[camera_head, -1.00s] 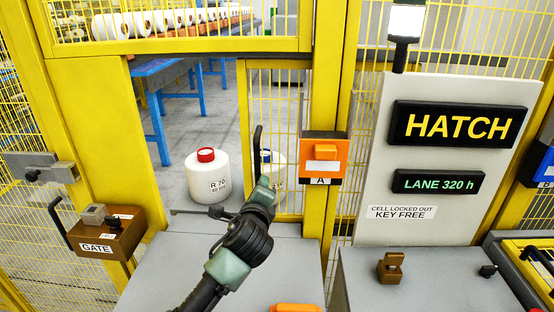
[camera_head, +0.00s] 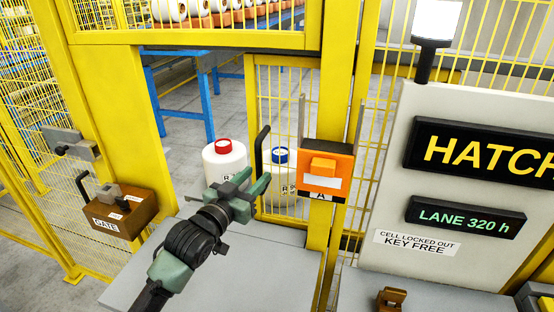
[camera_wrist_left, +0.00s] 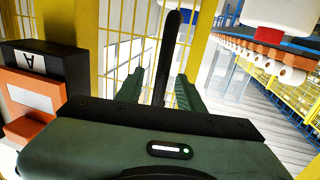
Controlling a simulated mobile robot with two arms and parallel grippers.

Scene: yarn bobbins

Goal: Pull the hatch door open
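The hatch door (camera_head: 292,118) is a narrow yellow-framed mesh panel right of an open gap in the fence. Its upright black handle (camera_head: 262,150) is on its left edge. My left gripper (camera_head: 257,178) is at the handle's lower part, with its green fingers apart. In the left wrist view the black handle (camera_wrist_left: 167,50) stands between the two open fingers (camera_wrist_left: 160,76), with space visible on both sides. Contact cannot be made out. My right gripper is not in view.
An orange box marked A (camera_head: 326,170) is on the post right of the door. A red-capped white container (camera_head: 224,160) and a blue-capped one (camera_head: 280,180) stand beyond the fence. A brown GATE box (camera_head: 121,210) is at left. A grey counter (camera_head: 270,275) lies in front.

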